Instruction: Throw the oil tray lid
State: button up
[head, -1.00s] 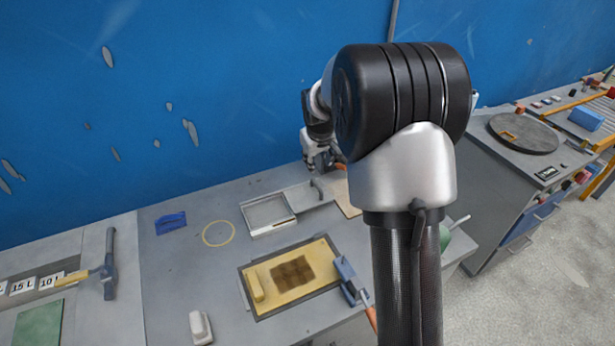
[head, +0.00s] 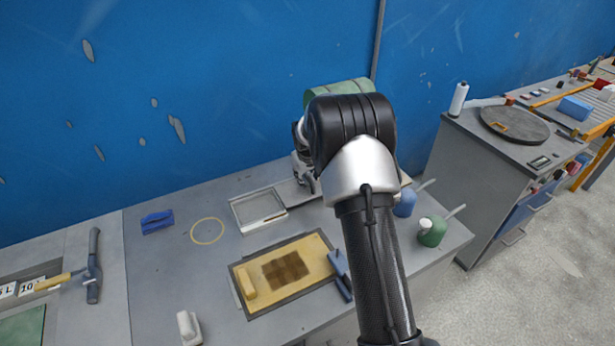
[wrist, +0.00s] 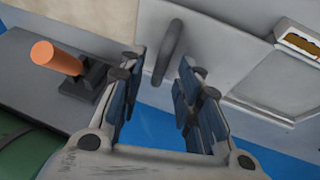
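The oil tray lid (head: 287,191) is a flat grey plate beside the shallow light-framed tray (head: 257,209) on the workbench. In the wrist view the lid (wrist: 212,48) shows with its dark curved handle (wrist: 169,52), and part of the tray (wrist: 285,80) is at the right. My gripper (wrist: 162,68) is open and empty, with the handle in line with the gap between its fingers. I cannot tell whether the handle is between the fingertips or just beyond them. In the head view my gripper (head: 304,178) is at the lid, partly hidden by my arm.
A blue can (head: 405,204) and a green can (head: 432,232) stand right of my arm. A yellow mould panel (head: 310,262) and a blue tool (head: 341,276) lie in front. An orange-handled tool (wrist: 58,58) is left in the wrist view. The blue wall is close behind.

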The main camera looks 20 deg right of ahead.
jog(key=shift+c, duration=0.5)
grip_shut()
dwell(0.3)
